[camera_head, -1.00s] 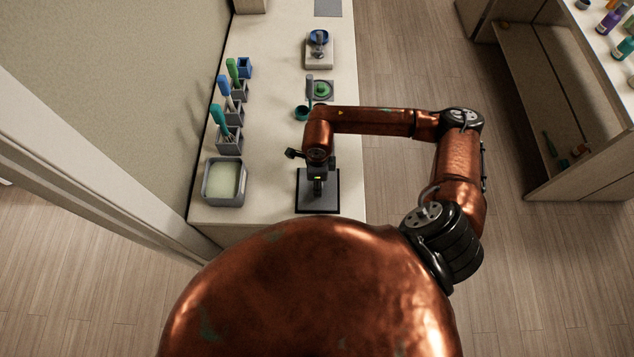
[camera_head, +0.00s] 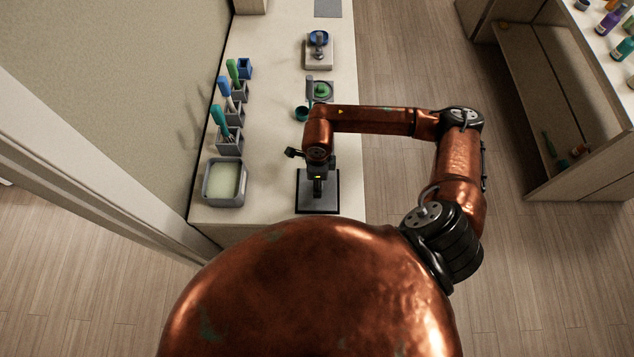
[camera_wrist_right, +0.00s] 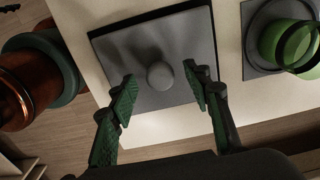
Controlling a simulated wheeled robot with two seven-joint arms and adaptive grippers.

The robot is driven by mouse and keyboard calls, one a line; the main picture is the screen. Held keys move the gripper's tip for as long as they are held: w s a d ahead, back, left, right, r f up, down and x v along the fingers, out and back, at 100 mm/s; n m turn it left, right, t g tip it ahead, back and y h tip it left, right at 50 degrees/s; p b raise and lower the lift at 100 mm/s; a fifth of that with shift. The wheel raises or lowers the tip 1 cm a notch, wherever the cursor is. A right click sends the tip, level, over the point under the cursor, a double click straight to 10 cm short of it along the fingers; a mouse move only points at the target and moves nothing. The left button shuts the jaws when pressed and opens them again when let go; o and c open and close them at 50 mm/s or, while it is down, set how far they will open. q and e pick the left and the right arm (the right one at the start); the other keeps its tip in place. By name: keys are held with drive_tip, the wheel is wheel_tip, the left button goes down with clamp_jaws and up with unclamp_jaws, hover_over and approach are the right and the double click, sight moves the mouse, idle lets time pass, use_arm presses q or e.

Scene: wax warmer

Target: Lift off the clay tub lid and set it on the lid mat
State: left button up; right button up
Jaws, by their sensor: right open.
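The clay tub lid is a flat grey square plate (camera_wrist_right: 185,40) with a round grey knob. It lies on the dark-edged lid mat (camera_wrist_right: 97,46) near the front of the counter; the mat also shows in the head view (camera_head: 299,208). My right gripper (camera_wrist_right: 159,80) is open, its two green-padded fingers on either side of the knob with gaps showing. In the head view my right gripper (camera_head: 318,188) is over the plate and hides part of it. The grey clay tub (camera_head: 207,188) stands uncovered to the left, with pale contents showing. My left gripper is not in view.
Several grey holders with coloured tools (camera_head: 229,140) line the counter's left edge. A green dish (camera_head: 322,90) on a grey pad stands behind my right arm, with a blue-topped item (camera_head: 318,38) farther back. Bare counter lies between tub and mat.

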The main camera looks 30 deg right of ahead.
drive_tip(key=shift+r+p, duration=1.6)
drive_tip(key=shift+r, duration=2)
drive_tip(key=shift+r, duration=0.1)
wheel_tip(320, 180, up, 12)
drive_tip(key=shift+w, duration=0.1)
